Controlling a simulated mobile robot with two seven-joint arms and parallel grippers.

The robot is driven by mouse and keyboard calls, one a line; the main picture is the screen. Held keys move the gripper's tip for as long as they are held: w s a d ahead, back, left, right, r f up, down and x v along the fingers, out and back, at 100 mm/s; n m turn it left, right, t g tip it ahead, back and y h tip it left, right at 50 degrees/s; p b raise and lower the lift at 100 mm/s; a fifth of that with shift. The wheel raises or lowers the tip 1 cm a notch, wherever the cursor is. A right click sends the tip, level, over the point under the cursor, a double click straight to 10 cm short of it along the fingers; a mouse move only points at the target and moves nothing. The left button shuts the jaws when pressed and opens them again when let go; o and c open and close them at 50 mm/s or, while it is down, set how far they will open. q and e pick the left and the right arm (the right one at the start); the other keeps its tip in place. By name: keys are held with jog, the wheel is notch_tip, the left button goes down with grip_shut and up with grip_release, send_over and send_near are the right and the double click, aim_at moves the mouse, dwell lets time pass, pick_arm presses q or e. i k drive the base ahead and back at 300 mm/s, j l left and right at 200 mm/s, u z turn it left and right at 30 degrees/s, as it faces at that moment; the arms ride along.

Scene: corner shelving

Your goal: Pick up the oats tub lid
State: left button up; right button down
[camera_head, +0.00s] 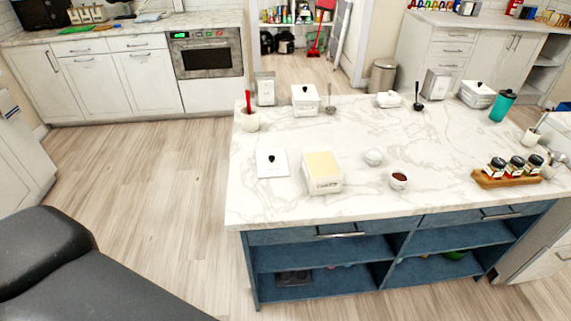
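A flat white square lid (263,168) with a black knob lies on the marble island top, near its left edge. Just to its right stands an open white tub (325,186) with dark lettering on its front and pale beige contents, which look like oats. The lid and the tub are apart. A second white box (302,102) behind them has its own knobbed lid on. Neither of my grippers is in view.
On the island (400,205) stand a white pot with a red utensil (249,121), a small bowl (398,181) with dark contents, a wooden tray (490,183) of jars and a teal tumbler (501,107). Wooden floor (140,180) lies clear left of the island.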

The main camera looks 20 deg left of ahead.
aim_at(270, 162)
jog(key=j+z, duration=0.2)
jog(key=j, duration=0.4)
jog(key=j+z, duration=0.15)
jog(key=j, duration=0.5)
jog(key=k+j+z, duration=0.2)
jog(key=j, duration=0.4)
jog(key=j+z, duration=0.2)
jog(key=j, duration=0.45)
